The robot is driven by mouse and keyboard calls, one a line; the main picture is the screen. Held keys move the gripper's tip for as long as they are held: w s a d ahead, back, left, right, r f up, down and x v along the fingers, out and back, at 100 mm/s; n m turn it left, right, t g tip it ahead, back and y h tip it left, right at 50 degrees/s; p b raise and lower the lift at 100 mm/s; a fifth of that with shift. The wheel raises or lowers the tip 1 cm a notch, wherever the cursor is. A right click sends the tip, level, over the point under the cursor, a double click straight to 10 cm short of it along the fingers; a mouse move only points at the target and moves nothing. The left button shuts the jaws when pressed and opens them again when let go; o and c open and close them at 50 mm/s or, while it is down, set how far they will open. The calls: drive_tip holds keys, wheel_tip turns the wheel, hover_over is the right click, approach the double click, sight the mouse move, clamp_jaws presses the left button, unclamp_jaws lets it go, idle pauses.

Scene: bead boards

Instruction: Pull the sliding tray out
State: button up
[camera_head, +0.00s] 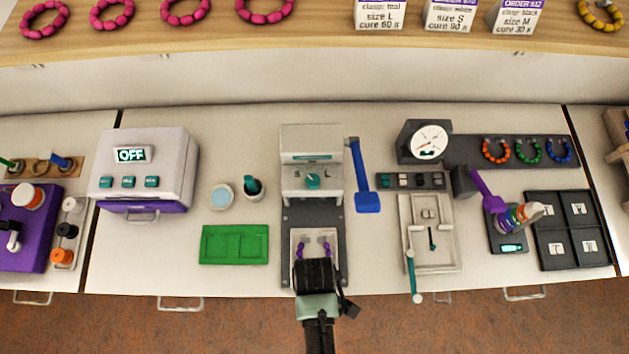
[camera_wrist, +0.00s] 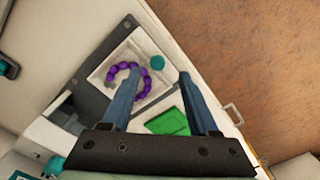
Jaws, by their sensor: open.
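The sliding tray (camera_head: 296,238) is white and shallow. It lies on the dark base (camera_head: 300,214) in front of a white machine (camera_head: 312,142) with a teal dial. Purple beads (camera_head: 301,247) lie in it; in the wrist view the beads (camera_wrist: 117,74) form an open ring in the tray (camera_wrist: 98,78). A round teal knob (camera_wrist: 157,62) is at the tray's edge. My gripper (camera_head: 315,262) is over the tray's front end and hides it in the head view. In the wrist view its fingers (camera_wrist: 160,76) are apart, and the knob appears between their tips. I cannot tell the height gap.
A green two-part tray (camera_head: 234,259) lies left of the dark base. Further right is a pale fixture (camera_head: 445,262) with a teal handle. The counter's front edge is close, with floor below it.

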wheel_tip(320, 180, up, 8)
drive_tip(key=shift+f, duration=0.2)
idle(0.6)
